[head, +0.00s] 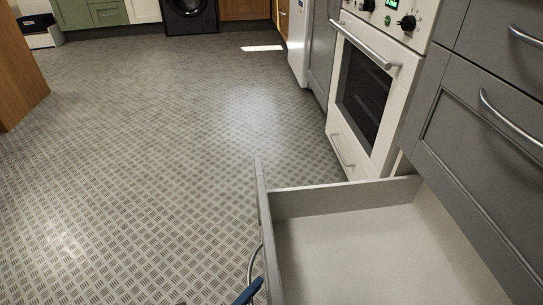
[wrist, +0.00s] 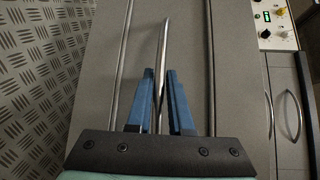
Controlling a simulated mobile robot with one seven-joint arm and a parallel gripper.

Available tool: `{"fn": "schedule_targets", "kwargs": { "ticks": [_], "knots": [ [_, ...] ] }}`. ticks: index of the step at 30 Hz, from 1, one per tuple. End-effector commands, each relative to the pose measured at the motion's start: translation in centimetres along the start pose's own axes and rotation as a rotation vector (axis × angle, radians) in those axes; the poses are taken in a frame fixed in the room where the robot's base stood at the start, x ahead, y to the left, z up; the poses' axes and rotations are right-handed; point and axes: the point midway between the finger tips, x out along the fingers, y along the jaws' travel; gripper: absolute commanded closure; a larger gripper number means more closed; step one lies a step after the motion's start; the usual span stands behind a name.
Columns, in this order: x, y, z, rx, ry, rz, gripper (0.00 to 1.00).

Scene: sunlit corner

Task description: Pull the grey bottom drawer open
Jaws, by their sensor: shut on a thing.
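The grey bottom drawer (head: 345,199) stands well out from the cabinet in the head view, its inside empty. Its bar handle (head: 253,262) runs along the outer face of the drawer front. In the wrist view the handle (wrist: 165,35) is a shiny metal bar in front of the grey drawer front (wrist: 237,60). My gripper (wrist: 161,75) has blue fingers on both sides of this bar and is shut on it. In the head view only a blue part of my gripper (head: 247,293) shows at the bottom edge, beside the handle.
Grey upper drawers (head: 475,125) with bar handles are closed above the open one. A white oven (head: 365,90) stands just beyond the drawer. The patterned floor (head: 150,170) left of the drawer is clear. A wooden unit (head: 18,65) stands at the far left.

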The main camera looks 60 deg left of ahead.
Motion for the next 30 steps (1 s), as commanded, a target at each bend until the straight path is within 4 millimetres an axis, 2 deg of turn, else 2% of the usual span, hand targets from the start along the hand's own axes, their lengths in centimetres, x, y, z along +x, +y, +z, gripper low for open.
{"fn": "schedule_targets", "kwargs": {
  "ticks": [6, 18, 19, 20, 30],
  "knots": [
    [-1.1, 0.3, 0.9, 0.001, 0.006, 0.0, 1.0],
    [-1.2, 0.3, 1.1, 0.001, 0.005, -0.001, 1.0],
    [-1.2, 0.3, 1.1, 0.001, 0.005, -0.001, 0.75],
    [-1.2, 0.3, 1.1, 0.001, 0.005, -0.001, 0.7],
    [-1.4, 0.3, 1.2, 0.0, 0.001, 0.001, 0.69]
  ]
}}
